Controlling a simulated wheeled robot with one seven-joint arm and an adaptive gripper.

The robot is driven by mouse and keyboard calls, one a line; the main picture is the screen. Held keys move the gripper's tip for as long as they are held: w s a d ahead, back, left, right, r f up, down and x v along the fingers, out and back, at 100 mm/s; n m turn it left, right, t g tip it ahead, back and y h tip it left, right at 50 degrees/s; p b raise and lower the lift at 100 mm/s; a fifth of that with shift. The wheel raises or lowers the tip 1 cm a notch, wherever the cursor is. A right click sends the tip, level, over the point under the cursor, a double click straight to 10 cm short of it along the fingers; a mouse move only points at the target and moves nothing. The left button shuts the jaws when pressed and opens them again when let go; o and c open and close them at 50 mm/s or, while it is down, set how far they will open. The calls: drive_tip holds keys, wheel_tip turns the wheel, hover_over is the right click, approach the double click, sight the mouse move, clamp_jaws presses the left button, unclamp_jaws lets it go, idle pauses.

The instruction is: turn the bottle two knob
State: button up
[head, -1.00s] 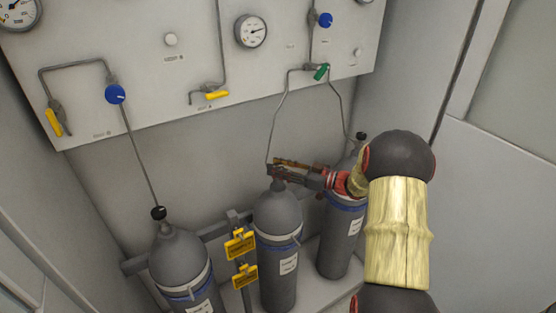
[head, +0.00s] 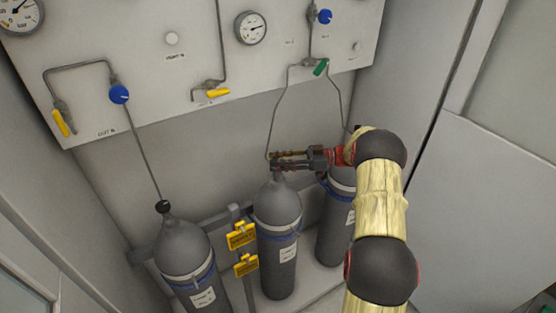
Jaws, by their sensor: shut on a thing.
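Three dark grey gas bottles stand in a row against the wall. The middle bottle (head: 278,212) is upright, with a white label and a blue band. My gripper (head: 274,160) is at the top of this bottle, coming in from the right, with its jaws shut around the knob there. The knob itself is hidden between the fingers. A thin pipe rises from this spot to the panel.
The left bottle (head: 184,255) has a bare black knob (head: 163,207). The right bottle (head: 334,232) stands partly behind my arm. A panel (head: 170,70) with gauges, blue knobs and yellow levers is above.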

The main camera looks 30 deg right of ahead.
drive_tip(key=o, duration=1.2)
drive_tip(key=shift+c, duration=0.2)
drive_tip(key=v, duration=1.2)
